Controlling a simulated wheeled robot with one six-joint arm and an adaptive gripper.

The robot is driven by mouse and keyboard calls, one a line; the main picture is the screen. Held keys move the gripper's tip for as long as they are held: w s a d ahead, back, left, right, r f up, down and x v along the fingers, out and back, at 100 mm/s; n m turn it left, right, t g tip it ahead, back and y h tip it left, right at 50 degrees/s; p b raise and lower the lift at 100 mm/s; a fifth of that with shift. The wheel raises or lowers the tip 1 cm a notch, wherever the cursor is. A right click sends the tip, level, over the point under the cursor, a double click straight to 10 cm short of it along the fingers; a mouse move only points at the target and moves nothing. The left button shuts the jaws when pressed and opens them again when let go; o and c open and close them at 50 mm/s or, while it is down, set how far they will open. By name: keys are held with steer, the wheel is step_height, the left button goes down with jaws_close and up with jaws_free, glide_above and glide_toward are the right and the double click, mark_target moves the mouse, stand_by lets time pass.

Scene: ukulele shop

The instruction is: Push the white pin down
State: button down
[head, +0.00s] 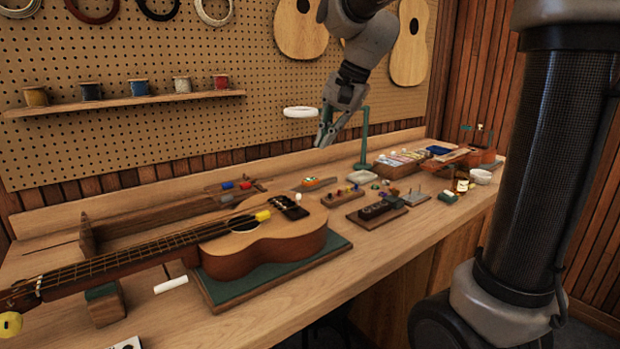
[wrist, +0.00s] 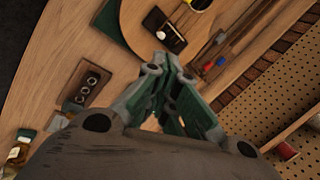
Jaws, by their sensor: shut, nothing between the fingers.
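A ukulele (head: 270,240) lies face up on a green-topped mat (head: 283,277) on the workbench, its neck pointing left. The small white pin (head: 298,196) stands up at the dark bridge (head: 291,207). In the wrist view the bridge (wrist: 163,28) shows at the top, ahead of my fingertips; a pale spot on it may be the pin, too small to be sure. My gripper (head: 325,136) is shut and empty, well above the bench, up and to the right of the bridge. Its green fingers meet in the wrist view (wrist: 168,64).
A block with dark knobs (head: 376,211), a tray of parts (head: 400,160) and a bottle (head: 461,183) are to the right. A white roll (head: 171,284) lies at the front.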

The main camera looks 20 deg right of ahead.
steer(key=x, duration=1.4)
steer(key=shift+r, duration=0.1)
steer(key=shift+s+f, duration=0.1)
steer(key=shift+f, duration=1.15)
steer(key=v, duration=1.4)
steer(key=s+d+f+n+h, duration=0.1)
steer(key=s+d+n, duration=0.2)
steer(key=s, duration=0.5)
steer(key=s+d+f+n+h, duration=0.1)
steer(key=s+d+f+n, duration=0.1)
steer(key=s, duration=0.6)
steer(key=s+d+f+n+t+h, duration=0.1)
steer(key=s+d+n, duration=0.3)
steer(key=s, duration=0.4)
steer(key=shift+s+d+f, duration=0.15)
steer(key=shift+s+f, duration=0.1)
steer(key=shift+f, duration=0.4)
